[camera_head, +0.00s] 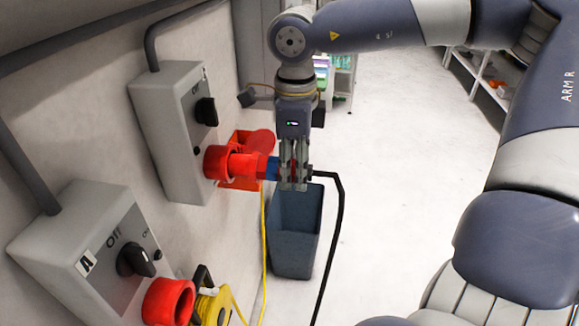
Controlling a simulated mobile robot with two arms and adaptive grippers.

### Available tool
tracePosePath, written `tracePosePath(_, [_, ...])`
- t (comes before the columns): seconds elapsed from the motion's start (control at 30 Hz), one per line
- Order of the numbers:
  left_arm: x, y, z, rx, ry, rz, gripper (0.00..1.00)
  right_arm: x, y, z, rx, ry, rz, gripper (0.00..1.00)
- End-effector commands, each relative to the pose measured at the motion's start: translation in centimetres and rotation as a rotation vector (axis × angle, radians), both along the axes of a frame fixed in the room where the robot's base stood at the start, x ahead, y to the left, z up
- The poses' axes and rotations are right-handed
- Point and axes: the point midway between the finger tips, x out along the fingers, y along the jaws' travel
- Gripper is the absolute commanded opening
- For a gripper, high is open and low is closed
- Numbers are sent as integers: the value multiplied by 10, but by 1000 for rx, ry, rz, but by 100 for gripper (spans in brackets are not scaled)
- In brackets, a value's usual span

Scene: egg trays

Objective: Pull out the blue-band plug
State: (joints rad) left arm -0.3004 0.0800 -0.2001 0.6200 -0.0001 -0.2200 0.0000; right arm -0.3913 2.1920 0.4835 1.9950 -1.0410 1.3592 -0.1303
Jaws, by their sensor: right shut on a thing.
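The blue-band plug has a red body (246,166) and a blue band (272,168), with a black cable leaving its right end. Its red end meets the red socket (218,162) on the upper grey switch box (170,125); I cannot tell how deep it sits. My right gripper (293,180) points down and is shut on the plug just right of the blue band. The fingers hide part of the plug's rear. My left gripper is not in view.
A lower grey switch box (75,250) marked A has a black knob and an empty-looking red socket (168,302). A yellow item (212,306) lies beside it. A yellow cord (263,250) hangs below the plug. A dark bin (293,240) stands below.

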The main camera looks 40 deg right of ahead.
Motion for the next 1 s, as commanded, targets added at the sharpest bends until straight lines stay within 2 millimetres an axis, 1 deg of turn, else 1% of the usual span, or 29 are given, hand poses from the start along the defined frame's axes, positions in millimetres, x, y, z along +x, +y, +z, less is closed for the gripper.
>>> tracePosePath(0.43, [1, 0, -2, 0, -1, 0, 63, -9, -7, 0, 3, -3, 0, 0])
tracePosePath(0.83, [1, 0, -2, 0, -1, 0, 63, -10, -8, 0, 2, -2, 1, 0])
tracePosePath(1.0, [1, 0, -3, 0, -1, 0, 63, -16, -14, 1, 1, -4, 0, 0])
